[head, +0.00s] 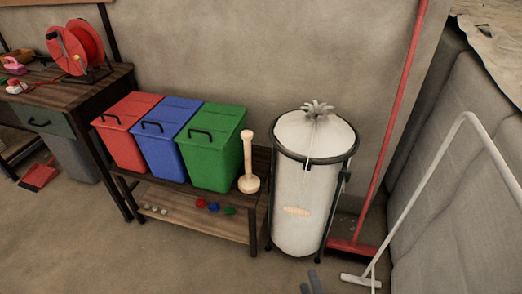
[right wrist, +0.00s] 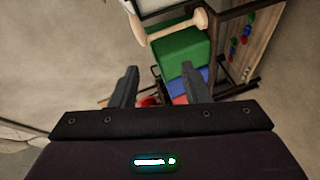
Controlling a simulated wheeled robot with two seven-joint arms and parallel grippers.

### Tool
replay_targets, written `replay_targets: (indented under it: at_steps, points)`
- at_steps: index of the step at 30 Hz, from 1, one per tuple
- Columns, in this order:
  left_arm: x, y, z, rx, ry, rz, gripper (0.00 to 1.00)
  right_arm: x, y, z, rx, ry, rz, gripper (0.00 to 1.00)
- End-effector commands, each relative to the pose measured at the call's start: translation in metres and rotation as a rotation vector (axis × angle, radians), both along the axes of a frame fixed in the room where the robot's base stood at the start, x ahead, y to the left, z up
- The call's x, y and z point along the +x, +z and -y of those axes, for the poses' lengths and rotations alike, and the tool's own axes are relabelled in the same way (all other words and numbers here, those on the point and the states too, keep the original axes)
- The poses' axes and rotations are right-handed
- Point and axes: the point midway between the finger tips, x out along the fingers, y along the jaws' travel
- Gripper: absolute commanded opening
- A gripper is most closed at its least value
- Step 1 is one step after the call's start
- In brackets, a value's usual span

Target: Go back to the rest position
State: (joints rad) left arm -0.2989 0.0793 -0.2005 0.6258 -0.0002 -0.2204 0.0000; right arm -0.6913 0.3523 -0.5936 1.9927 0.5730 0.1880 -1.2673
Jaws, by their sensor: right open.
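My right gripper (head: 310,283) shows only as two dark fingertips at the bottom edge of the head view, in front of the white bin. In the right wrist view its two fingers (right wrist: 159,78) stand apart with nothing held between them. Beyond them, the bins and the shelf appear some way off. My left gripper is not in view.
A low shelf (head: 190,221) carries red (head: 127,130), blue (head: 162,140) and green (head: 211,148) lidded bins and a wooden pestle-like object (head: 249,165). A white bin (head: 300,200), red broom (head: 350,247) and white pole (head: 410,185) stand right. The floor in front is clear.

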Motion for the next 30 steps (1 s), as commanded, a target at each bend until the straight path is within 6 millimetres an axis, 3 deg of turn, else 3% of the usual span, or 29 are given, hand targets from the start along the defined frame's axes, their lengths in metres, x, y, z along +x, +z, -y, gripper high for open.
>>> replay_targets:
  at_steps: [5,11,14,19,22,24,27,30]
  points:
    - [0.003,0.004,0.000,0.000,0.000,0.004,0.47,0.001,-0.032,0.005,0.027,-0.002,-0.067,0.42]
    - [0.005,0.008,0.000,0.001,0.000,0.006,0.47,-0.001,-0.084,0.016,0.081,-0.022,-0.187,0.42]
    - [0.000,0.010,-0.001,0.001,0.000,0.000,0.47,-0.005,-0.119,0.025,0.122,-0.047,-0.269,0.42]
    - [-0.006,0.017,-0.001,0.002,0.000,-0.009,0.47,-0.024,-0.195,0.053,0.223,-0.140,-0.468,0.42]
    - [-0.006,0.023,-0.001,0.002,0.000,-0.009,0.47,-0.052,-0.254,0.078,0.323,-0.259,-0.642,0.42]
    - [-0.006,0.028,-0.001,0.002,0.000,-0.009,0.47,-0.080,-0.294,0.095,0.409,-0.371,-0.772,0.42]
    - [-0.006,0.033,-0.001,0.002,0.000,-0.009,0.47,-0.129,-0.339,0.112,0.530,-0.549,-0.941,0.42]
    - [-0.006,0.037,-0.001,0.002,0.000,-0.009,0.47,-0.176,-0.368,0.118,0.632,-0.718,-1.074,0.42]
